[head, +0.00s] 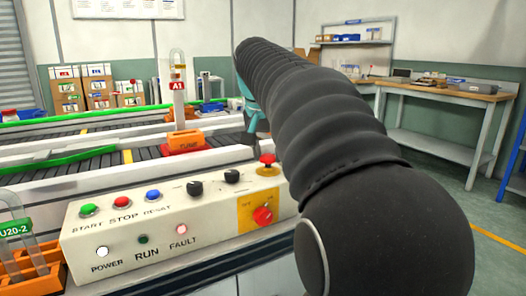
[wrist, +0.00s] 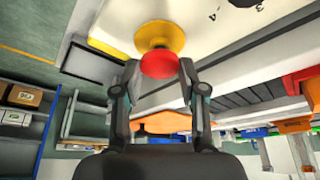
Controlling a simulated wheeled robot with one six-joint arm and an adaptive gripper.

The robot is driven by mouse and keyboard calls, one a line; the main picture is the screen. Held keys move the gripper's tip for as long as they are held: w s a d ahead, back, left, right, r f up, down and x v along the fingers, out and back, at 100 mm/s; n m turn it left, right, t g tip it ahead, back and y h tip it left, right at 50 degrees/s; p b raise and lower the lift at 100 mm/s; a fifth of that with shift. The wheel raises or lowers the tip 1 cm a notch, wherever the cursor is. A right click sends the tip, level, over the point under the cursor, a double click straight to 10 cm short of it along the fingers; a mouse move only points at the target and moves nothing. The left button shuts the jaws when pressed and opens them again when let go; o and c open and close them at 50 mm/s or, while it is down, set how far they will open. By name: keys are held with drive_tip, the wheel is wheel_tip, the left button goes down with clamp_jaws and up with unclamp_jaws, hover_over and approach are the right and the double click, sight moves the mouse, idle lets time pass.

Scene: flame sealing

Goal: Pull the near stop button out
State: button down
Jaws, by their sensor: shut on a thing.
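A red mushroom stop button (wrist: 159,65) on a round yellow collar (wrist: 160,36) sits between my gripper's fingertips (wrist: 159,73) in the wrist view. My gripper is shut on its red head. In the head view, one red button (head: 267,160) stands upright at the back right of the control box. Another red button (head: 262,214) sits on the yellow plate (head: 243,218) of the box's front face. I cannot tell for sure which of the two is gripped.
The cream control box (head: 148,232) carries coloured buttons, black knobs (head: 195,188) and lamps. Behind it are conveyors, a green bar (head: 60,157) and an orange block (head: 185,138) on a red base. An orange rack (head: 20,270) stands at left. Open floor lies at right.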

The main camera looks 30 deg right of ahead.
drive_tip(key=shift+r, duration=0.3)
drive_tip(key=c, duration=0.7)
unclamp_jaws()
drive_tip(key=shift+o, duration=0.3)
drive_tip(key=shift+f, duration=0.1)
drive_tip(key=v, duration=1.2)
